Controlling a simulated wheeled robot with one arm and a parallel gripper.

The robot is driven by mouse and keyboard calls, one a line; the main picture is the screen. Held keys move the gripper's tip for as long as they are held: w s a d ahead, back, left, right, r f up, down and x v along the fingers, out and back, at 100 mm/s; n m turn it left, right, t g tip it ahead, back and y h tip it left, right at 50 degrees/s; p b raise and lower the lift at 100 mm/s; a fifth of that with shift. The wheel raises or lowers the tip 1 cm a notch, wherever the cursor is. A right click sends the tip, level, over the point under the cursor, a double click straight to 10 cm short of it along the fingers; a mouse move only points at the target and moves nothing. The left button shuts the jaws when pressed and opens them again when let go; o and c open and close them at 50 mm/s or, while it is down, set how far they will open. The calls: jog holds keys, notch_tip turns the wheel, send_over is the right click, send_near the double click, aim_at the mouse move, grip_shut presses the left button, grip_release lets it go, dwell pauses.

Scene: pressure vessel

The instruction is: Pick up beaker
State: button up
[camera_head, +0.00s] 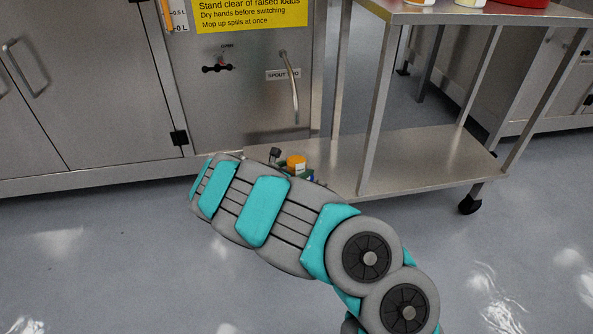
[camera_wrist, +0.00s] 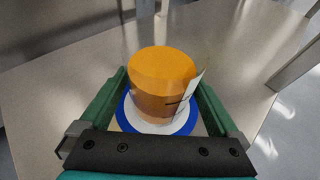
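An orange, cylinder-shaped vessel (camera_wrist: 160,72), which I take as the beaker, stands upright in the middle of the wrist view. A pale label is on its right side, and a blue and white round base or disc (camera_wrist: 128,113) shows under it. My gripper (camera_wrist: 163,80) has its green fingers spread on the left and right of the vessel, with narrow gaps at its sides; I see no clear grip. In the head view the orange top (camera_head: 296,161) shows just beyond my arm, which hides most of my gripper (camera_head: 312,176).
The vessel is on the lower shelf (camera_head: 430,165) of a metal cart, between upright legs (camera_head: 380,105). A steel cabinet (camera_head: 240,110) with a handle and yellow sign stands to the left. The cart's top shelf (camera_head: 500,14) holds several items. The shelf's right side is clear.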

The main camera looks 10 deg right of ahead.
jog(key=c, duration=1)
jog(key=shift+c, duration=0.2)
jog(key=shift+r, duration=0.15)
